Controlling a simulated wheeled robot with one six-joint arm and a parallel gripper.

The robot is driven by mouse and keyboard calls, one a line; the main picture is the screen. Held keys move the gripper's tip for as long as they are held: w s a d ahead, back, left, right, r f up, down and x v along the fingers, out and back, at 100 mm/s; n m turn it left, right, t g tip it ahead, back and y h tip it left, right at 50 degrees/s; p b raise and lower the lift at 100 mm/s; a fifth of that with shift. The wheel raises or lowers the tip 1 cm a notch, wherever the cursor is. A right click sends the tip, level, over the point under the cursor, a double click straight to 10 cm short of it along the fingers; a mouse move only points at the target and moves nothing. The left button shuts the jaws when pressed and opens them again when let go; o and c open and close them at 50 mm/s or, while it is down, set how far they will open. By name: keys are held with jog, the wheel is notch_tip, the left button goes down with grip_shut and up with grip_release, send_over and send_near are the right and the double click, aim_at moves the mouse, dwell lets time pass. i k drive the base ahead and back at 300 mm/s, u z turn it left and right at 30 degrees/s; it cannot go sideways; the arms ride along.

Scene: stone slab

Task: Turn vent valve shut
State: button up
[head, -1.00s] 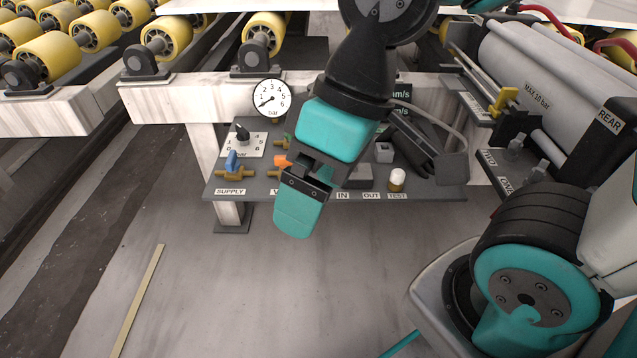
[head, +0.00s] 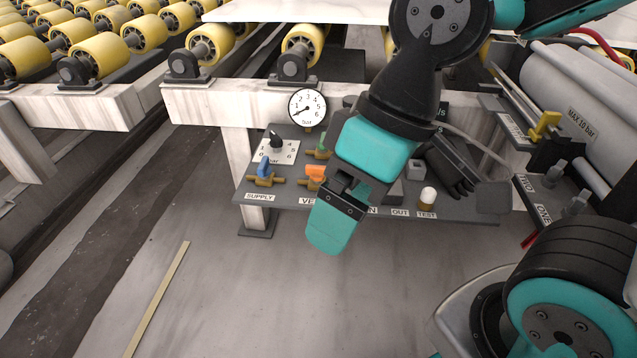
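The vent valve has an orange handle (head: 315,171) on a brass body. It sits on the grey shelf (head: 283,205) above a label showing only "VE", the rest hidden by my gripper. My gripper (head: 336,223) hangs in front of the shelf, just right of and nearer than the orange handle. It covers part of the valve's right side, and I cannot see it touching the handle. Its teal finger points downward; the fingers overlap in this view, so the opening between them is hidden.
A blue-handled supply valve (head: 264,168) stands left of the vent valve, with a black selector knob (head: 277,140) and a green handle (head: 322,149) behind. A round pressure gauge (head: 307,108) stands at the back. A white-capped test fitting (head: 427,198) is at right.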

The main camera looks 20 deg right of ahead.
aim_at(316, 173)
jog(key=z, duration=0.05)
jog(key=k, duration=0.5)
jog(key=u, duration=1.05)
jog(key=i, duration=0.75)
jog(key=z, duration=0.4)
